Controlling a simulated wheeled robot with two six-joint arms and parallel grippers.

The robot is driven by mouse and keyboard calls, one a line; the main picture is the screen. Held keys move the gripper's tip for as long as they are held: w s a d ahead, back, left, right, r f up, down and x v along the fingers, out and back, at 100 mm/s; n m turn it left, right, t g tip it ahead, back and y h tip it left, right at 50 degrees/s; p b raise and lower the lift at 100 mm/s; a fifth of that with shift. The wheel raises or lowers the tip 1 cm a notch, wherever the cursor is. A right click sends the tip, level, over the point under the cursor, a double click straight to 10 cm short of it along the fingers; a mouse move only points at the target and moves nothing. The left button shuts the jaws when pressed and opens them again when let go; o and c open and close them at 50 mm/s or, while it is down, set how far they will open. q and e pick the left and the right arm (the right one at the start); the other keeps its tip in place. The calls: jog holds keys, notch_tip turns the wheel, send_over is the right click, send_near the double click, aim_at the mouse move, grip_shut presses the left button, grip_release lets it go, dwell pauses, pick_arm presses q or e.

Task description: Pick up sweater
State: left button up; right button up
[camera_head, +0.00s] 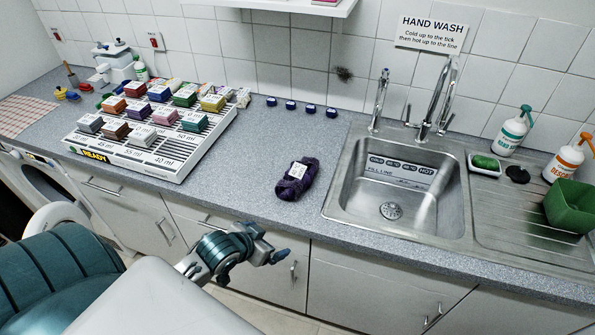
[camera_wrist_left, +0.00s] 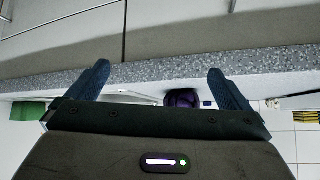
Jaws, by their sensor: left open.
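The sweater (camera_head: 297,180) is a dark purple folded bundle with a small white label. It lies on the grey worktop left of the sink, near the front edge. My left gripper (camera_head: 278,252) is in front of the cabinets, below and in front of the sweater, and not touching it. In the left wrist view my left gripper (camera_wrist_left: 158,75) has its two fingers spread apart with nothing between them. The purple sweater (camera_wrist_left: 182,98) shows there beyond the worktop edge, partly hidden by the gripper body. My right gripper is not in view.
A white stepped rack (camera_head: 155,150) of coloured blocks stands to the left. Several small dark blue caps (camera_head: 290,105) lie behind. The worktop front edge (camera_wrist_left: 160,72) lies ahead of the gripper. Worktop around the sweater is clear.

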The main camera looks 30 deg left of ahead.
aim_at(286, 180)
pick_arm(q)
jog(key=w+a+r+t, duration=0.1)
jog(key=w+a+r, duration=0.1)
jog(key=w, duration=0.1)
jog(key=w+a+r+t+h, duration=0.1)
jog(key=w+r, duration=0.1)
jog(key=w, duration=0.1)
jog(key=w+a+r+t+h, duration=0.1)
jog(key=w+a+r+t, duration=0.1)
jog(key=w+r, duration=0.1)
jog(key=shift+w+a, duration=0.15)
jog(key=shift+a, duration=0.2)
jog(key=shift+w+a, duration=0.1)
jog(key=shift+w, duration=0.3)
jog(key=x, duration=0.5)
jog(key=shift+r, duration=0.1)
jog(key=shift+w+p, duration=0.55)
jog(key=shift+w, duration=0.05)
jog(key=p+x, duration=0.1)
jog(key=x, duration=0.2)
jog(key=shift+w, duration=0.2)
jog(key=shift+w+f, duration=0.35)
jog(key=shift+s, duration=0.1)
jog(key=shift+c, duration=0.4)
